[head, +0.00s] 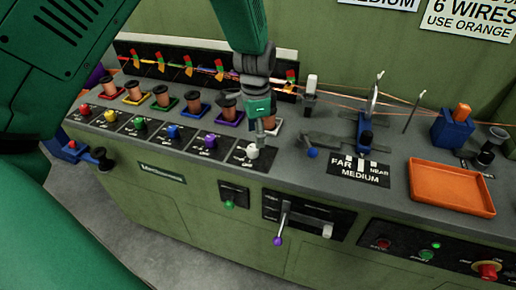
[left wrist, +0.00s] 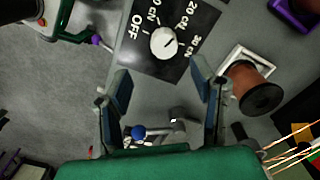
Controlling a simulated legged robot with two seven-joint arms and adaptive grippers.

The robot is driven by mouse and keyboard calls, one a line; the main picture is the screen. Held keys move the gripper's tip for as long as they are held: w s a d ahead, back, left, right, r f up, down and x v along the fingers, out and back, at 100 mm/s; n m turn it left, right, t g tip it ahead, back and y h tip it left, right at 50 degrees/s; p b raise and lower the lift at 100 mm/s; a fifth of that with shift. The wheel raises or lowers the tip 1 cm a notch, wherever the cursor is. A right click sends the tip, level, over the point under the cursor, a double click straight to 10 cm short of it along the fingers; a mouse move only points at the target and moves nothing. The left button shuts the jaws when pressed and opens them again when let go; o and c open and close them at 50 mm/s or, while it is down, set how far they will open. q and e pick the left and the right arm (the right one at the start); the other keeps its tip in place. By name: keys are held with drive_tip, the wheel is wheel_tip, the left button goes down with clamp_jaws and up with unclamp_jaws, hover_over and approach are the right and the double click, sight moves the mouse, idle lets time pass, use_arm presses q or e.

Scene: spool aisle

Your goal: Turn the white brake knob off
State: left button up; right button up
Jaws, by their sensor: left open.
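The white brake knob (head: 252,151) sits on a black dial plate at the right end of the row of coloured knobs. In the left wrist view the knob (left wrist: 164,43) shows from above, with OFF printed to its left and cN marks above and to its right. A dark line on its cap slants to the upper right. My left gripper (head: 265,128) is just above and beside the knob. In the left wrist view its two fingers (left wrist: 162,80) are apart with nothing between them, and the knob lies beyond the tips. My right gripper is not in view.
Spools on coloured bases, such as the purple one (head: 228,108), stand behind the knobs. A spool on a white base (left wrist: 250,87) is close to the right finger. A lever with a blue ball (head: 312,153) lies right of the knob. An orange tray (head: 450,187) is further right.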

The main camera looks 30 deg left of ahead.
sight(252, 149)
use_arm(q)
drive_tip(key=f, duration=0.2)
drive_tip(key=a+f, duration=0.1)
drive_tip(key=f, duration=0.1)
drive_tip(key=a+f, duration=0.1)
drive_tip(key=f, duration=0.1)
drive_tip(key=shift+s+a+f, duration=0.1)
drive_tip(key=shift+f, duration=0.15)
drive_tip(key=shift+d+f, duration=0.1)
drive_tip(key=shift+d, duration=0.1)
drive_tip(key=shift+d+r, duration=0.2)
drive_tip(key=shift+d, duration=0.45)
drive_tip(key=shift+c, duration=0.3)
drive_tip(key=shift+d, duration=0.1)
drive_tip(key=c, duration=0.7)
drive_tip(key=shift+f, duration=0.1)
drive_tip(key=c, duration=0.4)
drive_tip(key=shift+s+a, duration=0.1)
drive_tip(key=shift+a, duration=0.45)
drive_tip(key=shift+d, duration=0.2)
